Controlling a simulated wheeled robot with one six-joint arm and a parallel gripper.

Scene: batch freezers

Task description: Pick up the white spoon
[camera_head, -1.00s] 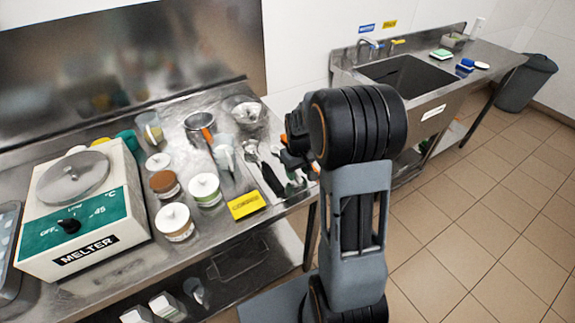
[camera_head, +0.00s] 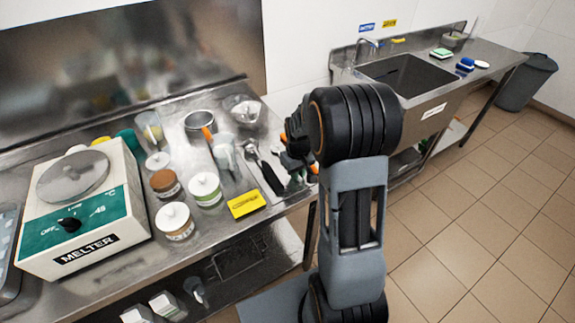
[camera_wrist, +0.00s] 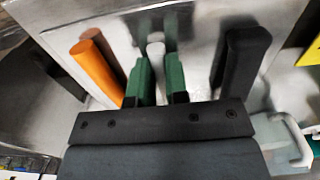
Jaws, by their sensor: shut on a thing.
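In the wrist view my gripper (camera_wrist: 161,92) has its two green fingertips close together around a pale whitish handle. This looks like the white spoon (camera_wrist: 155,50), and the fingers are shut on it. The rest of the spoon is hidden by the fingers and the gripper body. In the head view my gripper (camera_head: 297,160) is low at the right end of the steel table, partly behind my arm. I cannot make out the spoon there.
An orange handle (camera_wrist: 97,68) lies left of the fingers and a black handle (camera_wrist: 240,62) right of them. A black-handled utensil (camera_head: 268,174) lies on the steel table (camera_head: 120,285). Jars, a yellow sign (camera_head: 246,204), metal pots and the melter (camera_head: 80,210) stand further left.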

